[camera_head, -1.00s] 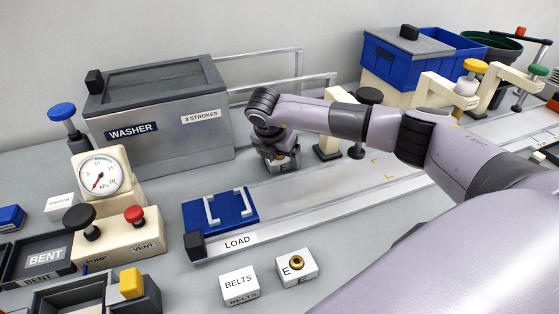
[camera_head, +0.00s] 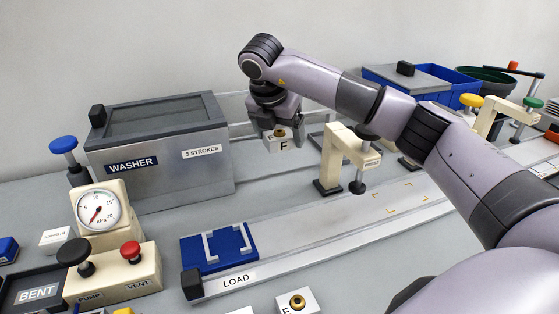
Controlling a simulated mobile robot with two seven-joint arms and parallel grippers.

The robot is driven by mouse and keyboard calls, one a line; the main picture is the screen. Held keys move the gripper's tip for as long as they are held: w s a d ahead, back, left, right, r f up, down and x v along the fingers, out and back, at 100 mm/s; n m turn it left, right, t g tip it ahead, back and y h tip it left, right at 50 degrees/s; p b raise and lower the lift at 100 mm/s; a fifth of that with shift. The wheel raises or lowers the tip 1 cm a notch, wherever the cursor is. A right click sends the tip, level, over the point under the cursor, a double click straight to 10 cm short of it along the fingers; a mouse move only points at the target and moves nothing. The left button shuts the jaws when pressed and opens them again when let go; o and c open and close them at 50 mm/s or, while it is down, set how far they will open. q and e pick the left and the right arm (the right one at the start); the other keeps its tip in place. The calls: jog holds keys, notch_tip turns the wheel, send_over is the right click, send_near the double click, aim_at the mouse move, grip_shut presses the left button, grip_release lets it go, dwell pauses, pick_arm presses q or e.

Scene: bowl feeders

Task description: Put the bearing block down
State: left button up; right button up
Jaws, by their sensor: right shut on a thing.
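My right gripper (camera_head: 277,127) is shut on a white bearing block (camera_head: 283,146) marked F, with a brass-coloured bearing on top. It holds the block just right of the washer's front corner, and the block appears to be above the table. A second white bearing block (camera_head: 296,303), with a brass ring on top, stands at the bottom edge, partly cut off. My left gripper is not in view.
The grey washer (camera_head: 170,165) stands left of the gripper. A blue load fixture (camera_head: 218,249) sits on the long rail (camera_head: 330,228) in front. A cream clamp stand (camera_head: 341,150) is close on the right. The pump and gauge unit (camera_head: 112,265) is at left.

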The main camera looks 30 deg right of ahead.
aim_at(279, 131)
jog(key=shift+r, duration=1.85)
